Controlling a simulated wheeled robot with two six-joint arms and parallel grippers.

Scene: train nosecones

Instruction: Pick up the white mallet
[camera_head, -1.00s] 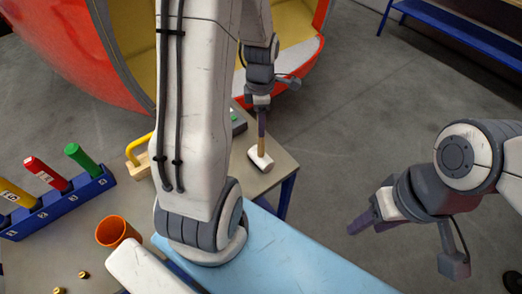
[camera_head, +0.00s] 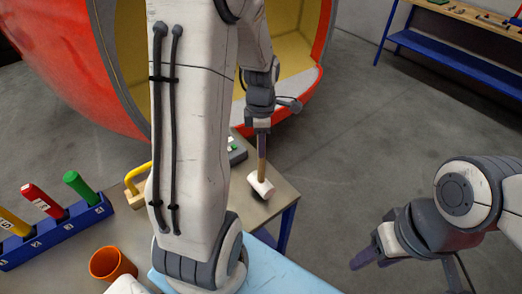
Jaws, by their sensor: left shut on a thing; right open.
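The white mallet (camera_head: 260,186) has a white head and a wooden handle and is at the far right part of the table. My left gripper (camera_head: 262,130) is shut on the upper end of the handle, with the head hanging below. I cannot tell whether the head touches the table top or is just above it. My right gripper (camera_head: 364,259) is open and empty, out over the floor to the right of the table. My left arm hides part of the table.
A blue rack (camera_head: 58,231) with yellow, red and green handles stands at the left. An orange cup (camera_head: 112,264) stands near the front. A yellow-handled block (camera_head: 137,191) is behind my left arm's edge. A large red-orange nosecone (camera_head: 75,60) stands behind. A blue-framed workbench (camera_head: 460,65) is at the back right.

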